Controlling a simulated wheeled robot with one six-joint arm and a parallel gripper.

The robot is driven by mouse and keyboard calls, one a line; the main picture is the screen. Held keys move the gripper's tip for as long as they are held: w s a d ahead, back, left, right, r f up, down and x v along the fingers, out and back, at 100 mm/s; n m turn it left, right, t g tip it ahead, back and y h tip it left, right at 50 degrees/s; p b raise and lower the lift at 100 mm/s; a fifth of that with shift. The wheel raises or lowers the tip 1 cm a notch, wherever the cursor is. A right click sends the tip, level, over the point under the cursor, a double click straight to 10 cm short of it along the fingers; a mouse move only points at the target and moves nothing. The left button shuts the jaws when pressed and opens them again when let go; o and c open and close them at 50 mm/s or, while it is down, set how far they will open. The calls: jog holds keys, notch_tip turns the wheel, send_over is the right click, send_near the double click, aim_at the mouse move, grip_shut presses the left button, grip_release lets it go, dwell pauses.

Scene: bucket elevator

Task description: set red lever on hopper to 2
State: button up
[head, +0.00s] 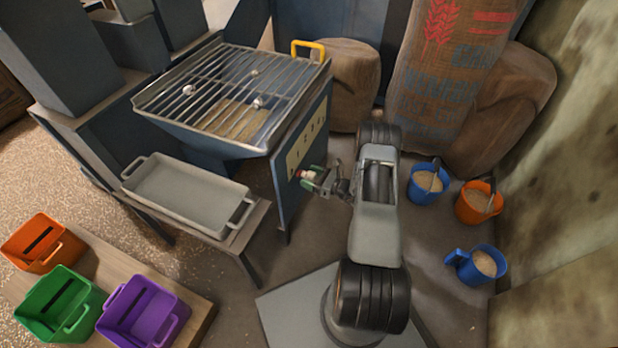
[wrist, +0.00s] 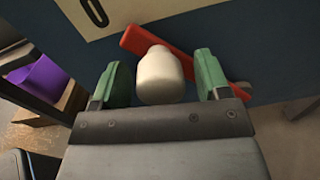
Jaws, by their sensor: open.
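The red lever (wrist: 195,68) is a flat bar on the blue side panel of the hopper (head: 225,125). In the wrist view it slants from upper left to lower right and carries a white knob (wrist: 161,78). My gripper (wrist: 163,80) is open, with one green finger on each side of the knob and small gaps between. In the head view my gripper (head: 312,179) is at the hopper's side panel and hides much of the lever. A pale scale plate (head: 306,142) is above it; its marks are small there. In the wrist view a 0 shows on the plate (wrist: 120,14).
A grey tray (head: 190,195) on a stand is left of my gripper. Sacks (head: 440,90) stand behind my arm. Blue and orange buckets of grain (head: 425,184) are on the floor to the right. Orange, green and purple bins (head: 145,312) sit at the lower left.

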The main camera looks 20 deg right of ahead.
jog(key=shift+w+a, duration=0.3)
jog(key=shift+w, duration=0.05)
jog(key=shift+c, duration=0.3)
jog(key=c, duration=1.2)
jog(key=shift+r, duration=0.1)
